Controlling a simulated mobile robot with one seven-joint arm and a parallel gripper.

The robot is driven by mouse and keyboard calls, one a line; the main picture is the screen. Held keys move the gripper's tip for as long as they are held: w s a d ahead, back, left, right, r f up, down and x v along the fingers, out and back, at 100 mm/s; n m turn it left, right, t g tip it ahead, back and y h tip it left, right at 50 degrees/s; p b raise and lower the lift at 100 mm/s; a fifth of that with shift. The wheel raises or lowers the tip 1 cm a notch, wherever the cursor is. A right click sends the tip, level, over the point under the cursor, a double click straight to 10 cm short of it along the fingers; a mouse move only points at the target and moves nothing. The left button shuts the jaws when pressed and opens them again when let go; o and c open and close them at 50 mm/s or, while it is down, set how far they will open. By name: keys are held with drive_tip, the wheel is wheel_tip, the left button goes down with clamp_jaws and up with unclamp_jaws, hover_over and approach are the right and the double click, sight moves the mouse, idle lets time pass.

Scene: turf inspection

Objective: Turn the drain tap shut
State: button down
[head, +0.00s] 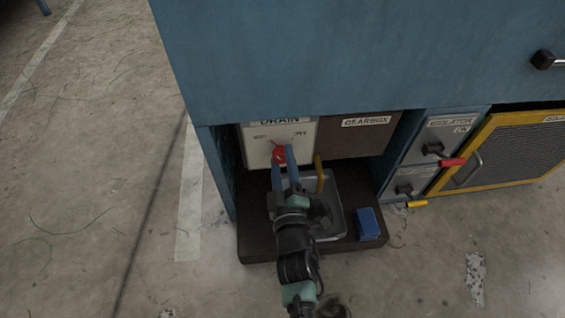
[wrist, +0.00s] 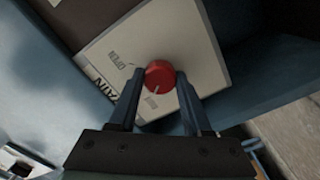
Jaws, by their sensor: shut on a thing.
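The drain tap is a round red knob (wrist: 159,75) with a pale pointer line on a light panel (wrist: 190,45). In the head view the red knob (head: 278,155) shows below the DRAIN label on the panel (head: 258,146), partly hidden by my fingers. My gripper (wrist: 160,83) has its two blue fingers on either side of the knob and is shut on it. In the head view my gripper (head: 283,160) reaches into the recess under the blue housing.
A clear tray (head: 335,190) and a yellow-brown upright piece (head: 319,174) stand just right of my gripper. A blue block (head: 369,224) sits on the dark ledge (head: 262,246). The GEARBOX panel (head: 358,138), ISOLATOR handles (head: 452,162) and yellow-framed mesh door (head: 515,150) lie to the right.

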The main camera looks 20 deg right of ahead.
drive_tip(key=shift+n, duration=1.1)
drive_tip(key=shift+c, duration=1.7)
unclamp_jaws()
drive_tip(key=p+v, duration=0.3)
drive_tip(key=v, duration=1)
drive_tip(key=shift+p, duration=0.35)
